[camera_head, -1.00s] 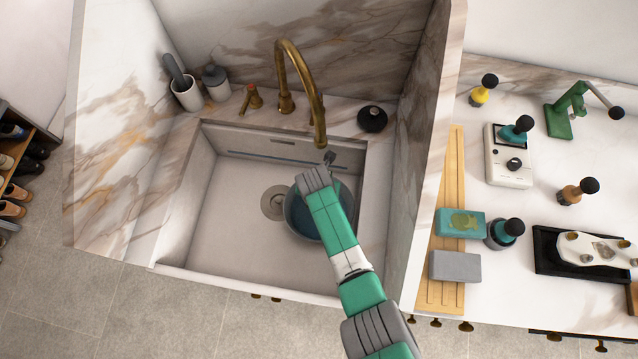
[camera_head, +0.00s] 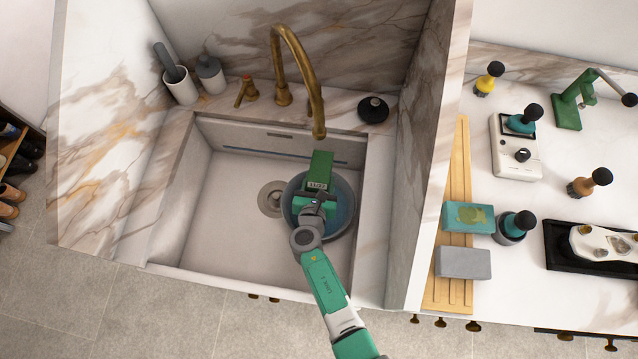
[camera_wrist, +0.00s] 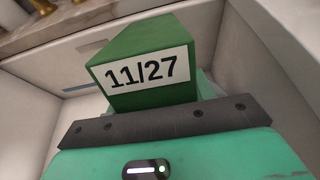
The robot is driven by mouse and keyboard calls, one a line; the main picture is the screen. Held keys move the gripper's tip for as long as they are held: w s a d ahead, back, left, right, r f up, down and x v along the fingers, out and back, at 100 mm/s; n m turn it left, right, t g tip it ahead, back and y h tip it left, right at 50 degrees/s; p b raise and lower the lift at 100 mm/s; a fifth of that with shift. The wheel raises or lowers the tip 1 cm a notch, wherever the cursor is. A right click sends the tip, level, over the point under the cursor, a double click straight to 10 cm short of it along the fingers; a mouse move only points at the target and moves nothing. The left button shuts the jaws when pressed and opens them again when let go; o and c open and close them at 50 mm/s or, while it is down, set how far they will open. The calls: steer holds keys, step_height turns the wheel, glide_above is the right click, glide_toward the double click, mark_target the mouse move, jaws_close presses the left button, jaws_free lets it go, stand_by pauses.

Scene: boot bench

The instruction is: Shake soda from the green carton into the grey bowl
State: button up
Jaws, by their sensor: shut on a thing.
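The green carton (camera_head: 320,168) is in my gripper (camera_head: 314,203), above the sink. In the wrist view the carton (camera_wrist: 128,52) shows a white label reading 11/27. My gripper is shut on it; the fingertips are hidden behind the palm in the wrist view. The grey bowl (camera_head: 344,221) sits in the sink, bluish inside, right of the drain. The carton and gripper cover its left and upper part in the head view. I cannot see any soda falling, and the carton's opening is not visible.
The brass faucet (camera_head: 318,110) arches close behind the carton. The sink (camera_head: 215,235) walls surround the bowl. A dark round pot (camera_head: 373,109) stands on the back ledge. A marble partition (camera_head: 425,160) rises at the right. The sink's left side is clear.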

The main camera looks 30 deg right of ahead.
steer(key=shift+s+f+t+h+b, duration=0.2)
steer(key=shift+t+h+b, duration=0.35)
steer(key=shift+b, duration=1.8)
steer(key=shift+a+r+t+b, duration=0.1)
steer(key=shift+t+b, duration=0.35)
steer(key=shift+b, duration=0.5)
steer(key=shift+r+p, duration=0.6)
steer(key=g+p, duration=0.1)
steer(key=p, duration=0.3)
steer(key=shift+w+f+y, duration=0.1)
steer(key=shift+w+y, duration=0.05)
steer(key=shift+y, duration=0.1)
